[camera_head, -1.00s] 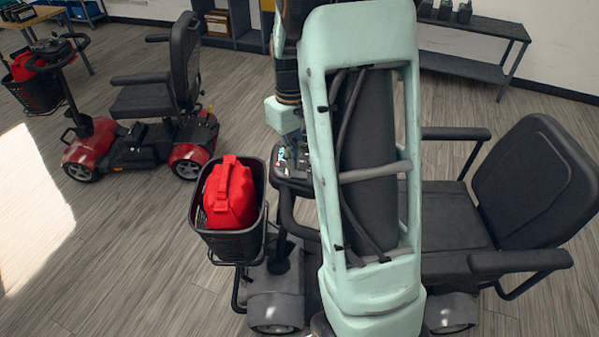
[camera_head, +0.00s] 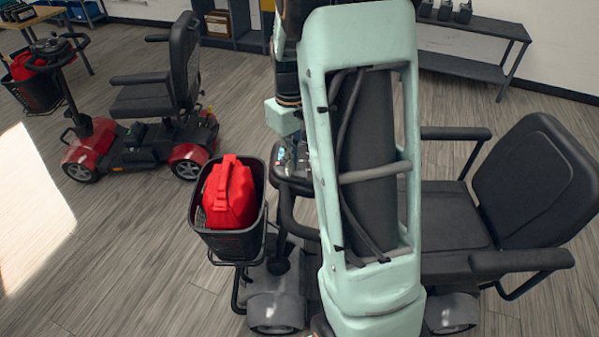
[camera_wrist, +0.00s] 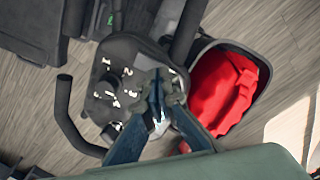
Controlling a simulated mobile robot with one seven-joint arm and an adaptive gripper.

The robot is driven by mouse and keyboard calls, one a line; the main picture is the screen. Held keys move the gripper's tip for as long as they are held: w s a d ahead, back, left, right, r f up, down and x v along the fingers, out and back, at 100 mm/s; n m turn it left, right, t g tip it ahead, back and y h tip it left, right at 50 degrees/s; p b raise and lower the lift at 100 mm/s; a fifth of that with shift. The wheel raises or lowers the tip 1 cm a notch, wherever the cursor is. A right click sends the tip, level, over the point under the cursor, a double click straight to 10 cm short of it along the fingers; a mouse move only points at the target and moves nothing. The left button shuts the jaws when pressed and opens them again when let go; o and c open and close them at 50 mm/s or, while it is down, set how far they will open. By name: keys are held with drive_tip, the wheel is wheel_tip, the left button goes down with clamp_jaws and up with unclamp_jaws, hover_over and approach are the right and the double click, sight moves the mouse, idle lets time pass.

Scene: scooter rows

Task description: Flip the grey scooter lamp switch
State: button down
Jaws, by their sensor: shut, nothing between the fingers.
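The grey scooter (camera_head: 274,303) stands in front of me, its middle hidden behind my arm in the head view. Its control panel (camera_head: 290,165) shows beside my arm. In the wrist view the panel (camera_wrist: 113,82) is dark, with a dial marked with white numbers. My gripper (camera_wrist: 158,112) is shut and empty, with its fingertips over the panel's right part, close to it. Whether they touch it I cannot tell. I cannot make out the lamp switch; the fingers may cover it.
A black basket (camera_head: 228,242) with a red bag (camera_head: 230,192) is fixed at the scooter's front. The grey scooter's seat (camera_head: 535,185) is at the right. A red scooter (camera_head: 140,140) stands at the back left. A dark shelf (camera_head: 470,65) stands along the wall. Floor at the left is clear.

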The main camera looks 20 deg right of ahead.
drive_tip(key=shift+f+b, duration=0.4)
drive_tip(key=shift+f, duration=0.3)
drive_tip(key=shift+r, duration=0.1)
drive_tip(key=shift+r+p, duration=2.65)
drive_tip(key=shift+r, duration=0.85)
drive_tip(key=shift+f, duration=0.1)
